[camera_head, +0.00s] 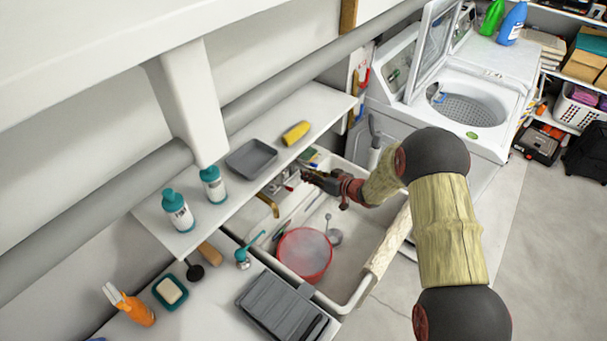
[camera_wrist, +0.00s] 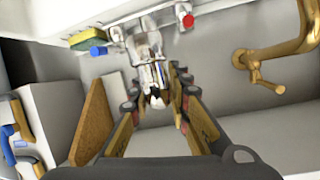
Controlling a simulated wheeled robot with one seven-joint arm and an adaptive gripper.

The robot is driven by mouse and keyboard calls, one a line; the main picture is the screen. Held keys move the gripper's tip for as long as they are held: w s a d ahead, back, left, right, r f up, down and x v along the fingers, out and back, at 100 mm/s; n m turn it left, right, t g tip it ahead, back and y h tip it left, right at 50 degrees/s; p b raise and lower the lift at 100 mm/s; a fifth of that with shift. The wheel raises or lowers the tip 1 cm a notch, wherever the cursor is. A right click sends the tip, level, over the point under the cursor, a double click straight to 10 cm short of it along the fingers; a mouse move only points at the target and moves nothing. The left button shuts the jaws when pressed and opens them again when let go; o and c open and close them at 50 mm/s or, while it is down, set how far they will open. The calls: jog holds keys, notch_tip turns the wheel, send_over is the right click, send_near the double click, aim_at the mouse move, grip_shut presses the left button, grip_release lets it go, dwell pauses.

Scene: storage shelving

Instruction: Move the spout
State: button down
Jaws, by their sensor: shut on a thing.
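A chrome faucet with a slim spout (camera_wrist: 154,72) is mounted at the back of the white sink (camera_head: 352,290). My gripper (camera_wrist: 158,92) has its two fingers on either side of this spout and is shut on it. In the head view my gripper (camera_head: 309,178) reaches over the sink's back edge, and the arm hides much of the chrome faucet. A blue knob (camera_wrist: 98,50) and a red knob (camera_wrist: 188,20) flank the faucet. A separate brass faucet (camera_wrist: 284,57) stands to the right in the wrist view, apart from my fingers; it also shows in the head view (camera_head: 268,204).
A red-rimmed bowl (camera_head: 305,253) lies in the sink. Above the back runs a shelf (camera_head: 277,157) with a grey tray (camera_head: 251,158), a yellow object (camera_head: 296,132) and bottles (camera_head: 177,212).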

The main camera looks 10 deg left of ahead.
jog(key=shift+w+d+n+g+y+p, duration=0.35)
jog(key=shift+w+d+n+g+p, duration=0.1)
jog(key=shift+w+n+g, duration=0.1)
jog(key=shift+w+d+n+g+y+p, duration=0.35)
jog(key=shift+w+n+g+p, duration=0.1)
jog(key=shift+w, duration=0.1)
jog(key=c, duration=1.7)
grip_release()
jog(key=shift+o, duration=0.2)
jog(key=v, duration=1.1)
jog(key=shift+d+r, duration=0.25)
jog(key=shift+d, duration=0.1)
jog(key=shift+s, duration=0.15)
